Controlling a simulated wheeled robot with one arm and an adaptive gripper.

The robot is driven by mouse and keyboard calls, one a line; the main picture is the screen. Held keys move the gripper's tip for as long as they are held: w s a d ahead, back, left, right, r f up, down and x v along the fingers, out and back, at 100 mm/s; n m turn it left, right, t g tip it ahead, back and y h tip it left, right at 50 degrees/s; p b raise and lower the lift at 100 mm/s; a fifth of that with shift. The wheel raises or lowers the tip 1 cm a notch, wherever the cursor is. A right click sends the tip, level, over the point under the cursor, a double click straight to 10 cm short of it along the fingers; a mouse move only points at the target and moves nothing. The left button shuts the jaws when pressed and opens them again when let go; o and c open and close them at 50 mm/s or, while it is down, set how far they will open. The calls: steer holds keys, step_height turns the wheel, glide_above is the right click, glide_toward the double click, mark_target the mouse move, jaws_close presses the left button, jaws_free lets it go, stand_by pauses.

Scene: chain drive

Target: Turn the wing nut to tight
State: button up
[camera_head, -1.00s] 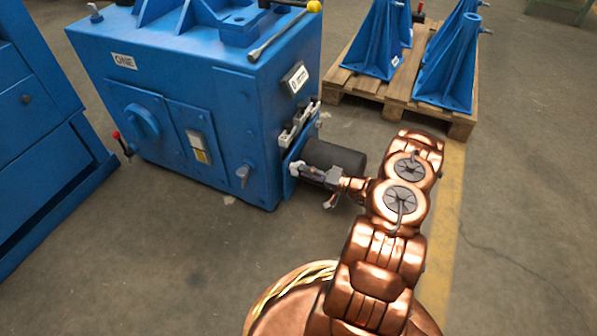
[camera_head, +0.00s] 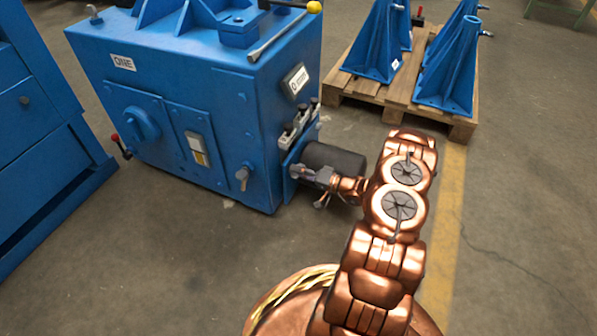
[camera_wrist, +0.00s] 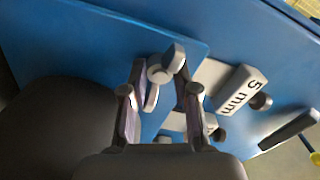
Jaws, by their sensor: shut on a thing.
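The wing nut (camera_wrist: 158,73) is a small grey part with two rounded wings and a round centre. It sits against the blue plate (camera_wrist: 90,50) in the wrist view, its wings slanting from upper right to lower left. My gripper (camera_wrist: 160,80) has one finger on each side of it and is shut on it. In the head view my gripper (camera_head: 312,178) is at the side of the blue machine (camera_head: 180,75), in front of the dark cylinder (camera_head: 335,158). The nut itself is hidden or too small to make out there.
A yellow-ended lever (camera_head: 285,35) lies on the machine top. A pallet (camera_head: 385,98) with blue stands is behind. Floor at the right is clear.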

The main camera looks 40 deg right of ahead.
steer(key=shift+a+r+m+p, duration=0.1)
steer(key=shift+m+p, duration=0.3)
steer(key=shift+p, duration=0.15)
jaws_close()
steer(key=shift+f+m+b, duration=0.2)
steer(key=shift+m+b, duration=1.25)
steer(key=shift+m, duration=15.55)
steer(key=o, duration=0.7)
jaws_free()
